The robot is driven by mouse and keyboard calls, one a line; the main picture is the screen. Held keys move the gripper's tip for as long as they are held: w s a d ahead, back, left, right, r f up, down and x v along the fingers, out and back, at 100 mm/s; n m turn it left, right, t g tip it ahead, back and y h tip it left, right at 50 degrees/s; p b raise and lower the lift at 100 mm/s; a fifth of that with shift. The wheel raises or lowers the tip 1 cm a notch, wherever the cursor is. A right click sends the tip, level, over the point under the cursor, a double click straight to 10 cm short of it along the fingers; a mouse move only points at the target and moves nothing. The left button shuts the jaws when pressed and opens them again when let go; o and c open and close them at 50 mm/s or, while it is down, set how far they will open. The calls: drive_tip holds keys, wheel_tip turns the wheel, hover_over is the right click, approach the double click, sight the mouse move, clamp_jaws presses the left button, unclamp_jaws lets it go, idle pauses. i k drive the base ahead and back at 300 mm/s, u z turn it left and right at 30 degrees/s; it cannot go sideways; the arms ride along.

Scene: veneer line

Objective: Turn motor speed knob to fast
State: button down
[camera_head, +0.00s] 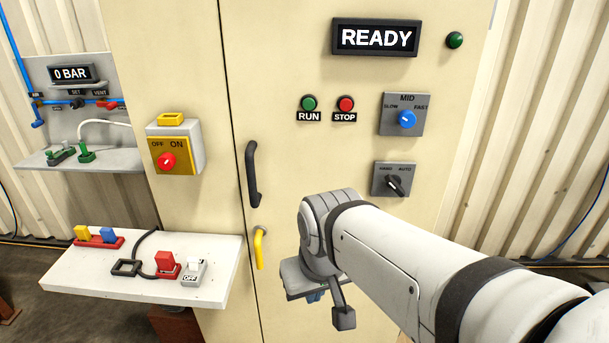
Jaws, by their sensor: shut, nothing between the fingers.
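The motor speed knob (407,119) is blue and sits on a grey plate (390,127) on the cabinet front, at the upper right. The plate reads SLOW at left, MID at top and FAST at right. The knob's small pointer mark seems to face up toward MID, but it is too small to be sure. My gripper (318,295) is below and left of the knob, well apart from it, low in front of the cabinet. It is shut and empty; my wrist hides much of it.
A black HAND/AUTO selector (396,185) is below the speed knob. The green RUN button (309,103) and red STOP button (345,104) are to its left. A black door handle (252,174) juts out. A white shelf (150,287) with plugs stands at lower left. The READY display (375,38) is above.

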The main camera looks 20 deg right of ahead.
sight(406, 119)
drive_tip(key=u, duration=1.45)
drive_tip(key=k, duration=1.5)
drive_tip(key=z, duration=1)
drive_tip(key=i, duration=1)
drive_tip(key=z, duration=0.05)
